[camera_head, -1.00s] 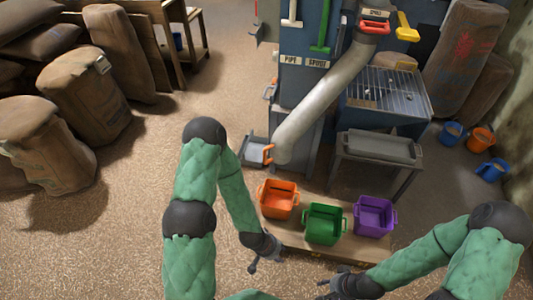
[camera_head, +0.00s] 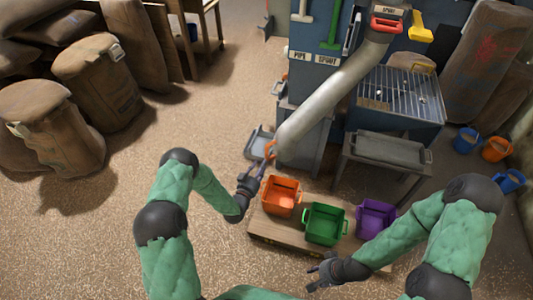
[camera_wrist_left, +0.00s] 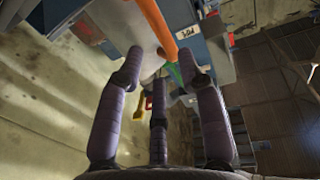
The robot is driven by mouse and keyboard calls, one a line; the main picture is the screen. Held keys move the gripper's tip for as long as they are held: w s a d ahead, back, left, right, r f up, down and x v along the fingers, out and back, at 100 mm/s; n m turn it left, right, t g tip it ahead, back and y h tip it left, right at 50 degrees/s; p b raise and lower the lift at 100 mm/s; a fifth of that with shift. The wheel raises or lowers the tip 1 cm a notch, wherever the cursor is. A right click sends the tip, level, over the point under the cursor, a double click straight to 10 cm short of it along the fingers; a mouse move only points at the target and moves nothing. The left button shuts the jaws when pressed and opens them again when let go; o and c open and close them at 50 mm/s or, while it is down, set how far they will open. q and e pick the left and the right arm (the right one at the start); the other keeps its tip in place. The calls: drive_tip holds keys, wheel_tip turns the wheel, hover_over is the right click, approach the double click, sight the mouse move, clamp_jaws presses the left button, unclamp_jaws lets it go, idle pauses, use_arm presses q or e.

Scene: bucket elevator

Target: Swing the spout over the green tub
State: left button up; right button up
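A long grey spout pipe (camera_head: 335,95) slants from the upper machine down to the left. Its lower end, with an orange handle (camera_head: 270,150), hangs just behind the orange tub (camera_head: 282,196) in the head view. The green tub (camera_head: 325,224) stands right of the orange one. My left gripper (camera_head: 252,180) is just below the handle, its fingers pointing up at it. In the left wrist view its fingers (camera_wrist_left: 167,75) are spread, and the orange handle (camera_wrist_left: 155,26) shows beyond the fingertips, not gripped. My right gripper (camera_head: 318,270) is open and empty in front of the bench.
A purple tub (camera_head: 376,220) stands right of the green one on a low wooden bench (camera_head: 290,242). A grey metal stand (camera_head: 385,148) and a grated hopper (camera_head: 400,92) are behind. Brown sacks (camera_head: 100,78) fill the left back. The floor at left is clear.

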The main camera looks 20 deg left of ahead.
sight(268, 153)
use_arm(q)
drive_tip(key=w, duration=0.2)
drive_tip(key=w+d+b, duration=0.1)
drive_tip(key=w, duration=0.2)
drive_tip(key=w+b, duration=0.1)
drive_tip(key=w, duration=0.2)
drive_tip(key=shift+w+d, duration=0.15)
drive_tip(key=shift+w, duration=0.05)
clamp_jaws()
